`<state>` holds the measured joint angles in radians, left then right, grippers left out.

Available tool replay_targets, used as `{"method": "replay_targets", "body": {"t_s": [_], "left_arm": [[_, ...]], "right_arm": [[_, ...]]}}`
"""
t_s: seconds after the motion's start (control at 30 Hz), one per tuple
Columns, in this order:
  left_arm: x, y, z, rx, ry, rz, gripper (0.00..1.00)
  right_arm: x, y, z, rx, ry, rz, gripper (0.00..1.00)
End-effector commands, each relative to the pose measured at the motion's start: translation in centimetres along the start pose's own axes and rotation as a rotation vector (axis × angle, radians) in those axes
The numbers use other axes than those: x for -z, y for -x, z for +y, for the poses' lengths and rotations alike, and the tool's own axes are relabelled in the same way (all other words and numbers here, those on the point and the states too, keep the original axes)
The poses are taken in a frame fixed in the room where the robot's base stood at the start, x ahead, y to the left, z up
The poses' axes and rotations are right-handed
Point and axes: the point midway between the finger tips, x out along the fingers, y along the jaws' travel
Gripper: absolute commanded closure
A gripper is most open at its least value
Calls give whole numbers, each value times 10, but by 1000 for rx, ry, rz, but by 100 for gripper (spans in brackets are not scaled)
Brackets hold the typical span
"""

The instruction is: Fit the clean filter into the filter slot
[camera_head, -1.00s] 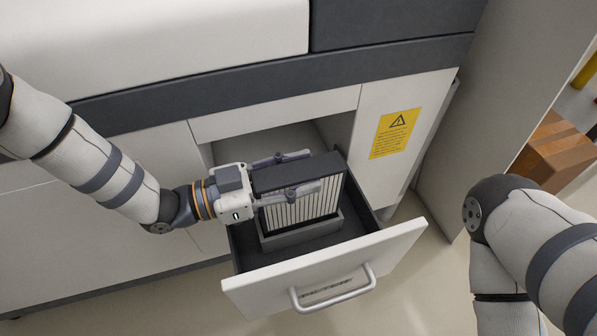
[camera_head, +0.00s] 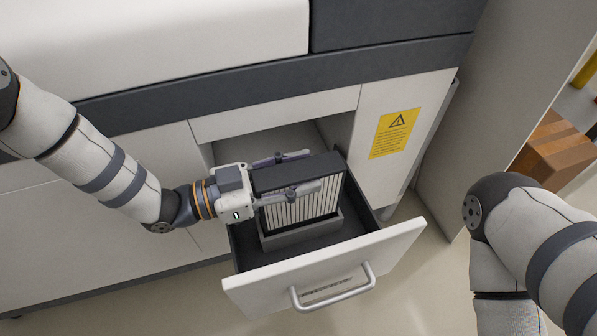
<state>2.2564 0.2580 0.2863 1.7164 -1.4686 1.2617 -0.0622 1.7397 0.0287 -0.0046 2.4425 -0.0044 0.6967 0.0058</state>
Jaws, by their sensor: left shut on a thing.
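The filter (camera_head: 312,206) is a dark-framed block with pale pleats. It stands upright in the open drawer, with its lower edge at the grey slot frame (camera_head: 300,236) on the drawer floor; how deep it sits inside is hidden. My left gripper (camera_head: 300,172) comes in from the left and is shut on the filter, one finger on the near pleated face and the other along the far side. My right arm shows at the right edge, but its gripper is out of view.
The white drawer front (camera_head: 330,268) with its bar handle (camera_head: 335,290) is pulled out toward me. The cabinet (camera_head: 110,170) rises behind, with a yellow warning label (camera_head: 394,133) to the right of the opening. A brown box (camera_head: 555,150) stands on the floor at far right.

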Motion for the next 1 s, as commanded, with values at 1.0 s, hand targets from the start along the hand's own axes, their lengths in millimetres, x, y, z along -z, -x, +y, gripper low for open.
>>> {"method": "replay_targets", "body": {"t_s": [1.0], "left_arm": [[-16, 0, 0, 0, 0, 0, 100]], "right_arm": [[2, -8, 0, 0, 0, -10, 60]]}}
